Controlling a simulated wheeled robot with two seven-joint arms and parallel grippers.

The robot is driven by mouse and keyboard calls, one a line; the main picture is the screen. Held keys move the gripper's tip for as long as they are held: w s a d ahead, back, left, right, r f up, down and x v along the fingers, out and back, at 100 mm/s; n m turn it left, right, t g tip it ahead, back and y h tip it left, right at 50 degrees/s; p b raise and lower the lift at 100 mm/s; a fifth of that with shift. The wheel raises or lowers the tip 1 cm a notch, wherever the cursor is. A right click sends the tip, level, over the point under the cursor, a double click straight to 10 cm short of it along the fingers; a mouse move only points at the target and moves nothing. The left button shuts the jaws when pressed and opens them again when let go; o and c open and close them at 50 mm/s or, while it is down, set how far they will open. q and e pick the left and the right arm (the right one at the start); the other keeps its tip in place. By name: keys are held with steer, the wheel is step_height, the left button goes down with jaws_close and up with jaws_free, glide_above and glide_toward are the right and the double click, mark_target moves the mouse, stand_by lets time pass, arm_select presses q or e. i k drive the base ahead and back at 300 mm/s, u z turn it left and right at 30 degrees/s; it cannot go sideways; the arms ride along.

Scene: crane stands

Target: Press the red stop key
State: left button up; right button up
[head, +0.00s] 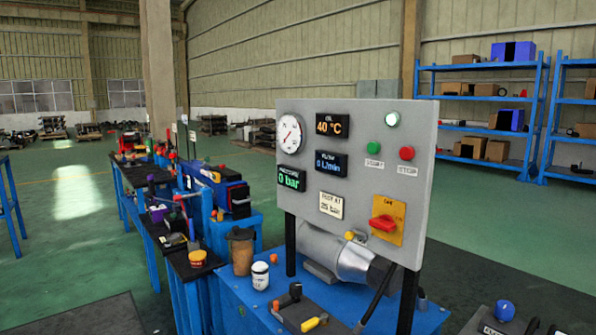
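The red stop key (407,153) is a round red button on the right side of an upright grey control panel (345,240), with a small label reading STOP below it. A green button (373,148) sits to its left, with its own small label. Nothing covers the red key. Neither of my grippers shows in the head view.
The panel stands on posts over a blue bench (225,283) and carries a gauge (290,134), displays and a red rotary switch (383,223) on a yellow plate. A motor (330,250) and jars stand below. Blue shelves (480,118) are behind.

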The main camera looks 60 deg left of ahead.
mark_target(407, 153)
steer(key=u, duration=1.55)
